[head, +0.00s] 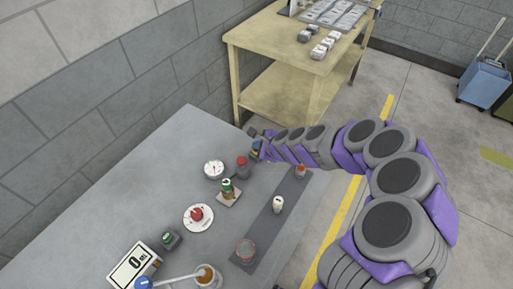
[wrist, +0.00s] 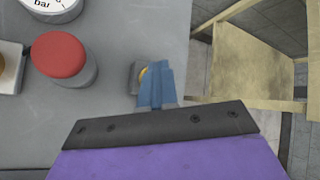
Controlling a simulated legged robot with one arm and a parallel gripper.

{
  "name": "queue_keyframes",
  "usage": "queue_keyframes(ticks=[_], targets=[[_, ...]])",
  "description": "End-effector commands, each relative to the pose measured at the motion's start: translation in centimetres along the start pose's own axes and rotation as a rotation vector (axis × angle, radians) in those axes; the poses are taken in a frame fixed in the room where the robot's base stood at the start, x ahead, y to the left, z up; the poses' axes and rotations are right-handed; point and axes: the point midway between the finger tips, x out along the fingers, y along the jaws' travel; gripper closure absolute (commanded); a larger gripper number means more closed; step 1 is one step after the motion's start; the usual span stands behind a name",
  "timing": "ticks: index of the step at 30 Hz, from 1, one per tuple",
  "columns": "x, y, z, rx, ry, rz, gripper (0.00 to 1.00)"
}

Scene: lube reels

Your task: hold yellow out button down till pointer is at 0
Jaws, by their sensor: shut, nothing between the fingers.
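My gripper (wrist: 157,72) has its blue fingers shut, with nothing held between them. The yellow button (wrist: 143,75) shows as a small sliver beside and partly behind the fingertips, on a small grey housing (wrist: 134,78). I cannot tell whether the fingers touch or press it. In the head view my gripper (head: 254,144) is at the far corner of the grey table. The round white gauge (head: 213,170) stands left of it; its pointer is too small to read. Only the gauge's lower edge, marked "bar" (wrist: 42,4), shows in the wrist view.
A red-topped grey post (wrist: 60,58) stands left of the gripper. The grey table (head: 140,190) also carries a green-topped part (head: 227,187), a red knob on a white disc (head: 198,216) and a digital display (head: 134,266). A wooden bench (head: 270,45) stands beyond the table.

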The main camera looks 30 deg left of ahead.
Motion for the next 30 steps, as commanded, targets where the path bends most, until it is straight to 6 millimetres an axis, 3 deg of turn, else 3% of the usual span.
queue_keyframes(ticks=[20,30], targets=[[-0.1,0.0,0.0,0.0,0.0,0.0,1.0],[-1.2,-0.9,0.9,0.0,0.0,0.0,1.0]])
